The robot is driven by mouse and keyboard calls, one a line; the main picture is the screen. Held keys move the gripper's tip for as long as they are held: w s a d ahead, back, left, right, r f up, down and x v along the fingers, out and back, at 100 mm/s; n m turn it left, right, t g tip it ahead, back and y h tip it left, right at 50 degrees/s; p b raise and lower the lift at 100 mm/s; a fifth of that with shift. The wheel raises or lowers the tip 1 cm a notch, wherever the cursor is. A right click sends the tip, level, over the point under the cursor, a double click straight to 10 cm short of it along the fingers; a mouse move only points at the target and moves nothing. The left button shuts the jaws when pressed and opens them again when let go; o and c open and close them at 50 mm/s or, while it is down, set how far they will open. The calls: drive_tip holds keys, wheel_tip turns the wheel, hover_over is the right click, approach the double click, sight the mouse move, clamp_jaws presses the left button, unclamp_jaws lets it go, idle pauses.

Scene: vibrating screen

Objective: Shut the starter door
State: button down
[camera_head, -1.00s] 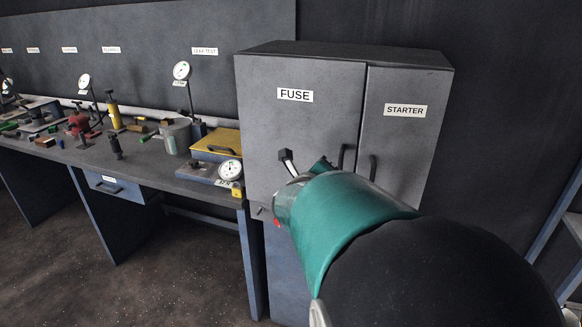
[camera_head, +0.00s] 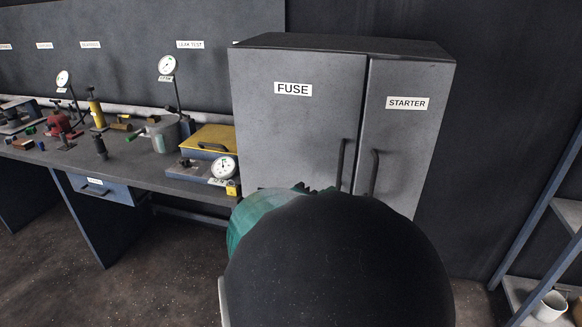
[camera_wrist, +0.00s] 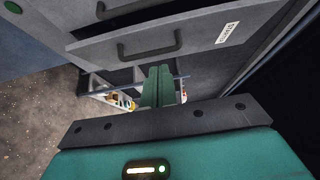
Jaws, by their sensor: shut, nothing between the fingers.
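The starter door (camera_head: 400,150) is the narrow right-hand grey door of the cabinet, with a STARTER label and a dark vertical handle (camera_head: 374,172). In the wrist view a grey labelled panel with a handle (camera_wrist: 150,45) lies above my fingers. My gripper (camera_wrist: 160,72) is shut and empty, its green fingers just below that panel. I cannot tell if they touch it. My arm hides the gripper and the lower doors in the head view.
The fuse door (camera_head: 292,130) is on the left of the cabinet. A workbench (camera_head: 120,165) with gauges and a yellow box (camera_head: 208,140) stands to the left. A blue-framed shelf (camera_head: 540,235) with a white cup (camera_head: 550,305) is at the right. Floor shows at lower left.

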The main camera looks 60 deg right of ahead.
approach(363, 165)
drive_tip(key=s+d, duration=0.2)
drive_tip(key=s, duration=0.2)
drive_tip(key=shift+w+d, duration=0.55)
drive_tip(key=shift+d, duration=0.3)
drive_tip(key=shift+w+d, duration=0.6)
drive_tip(key=shift+d, duration=0.25)
drive_tip(key=shift+w+d, duration=0.4)
drive_tip(key=shift+d, duration=0.2)
drive_tip(key=shift+w+d, duration=0.4)
drive_tip(key=shift+d, duration=0.25)
drive_tip(key=shift+a, duration=0.1)
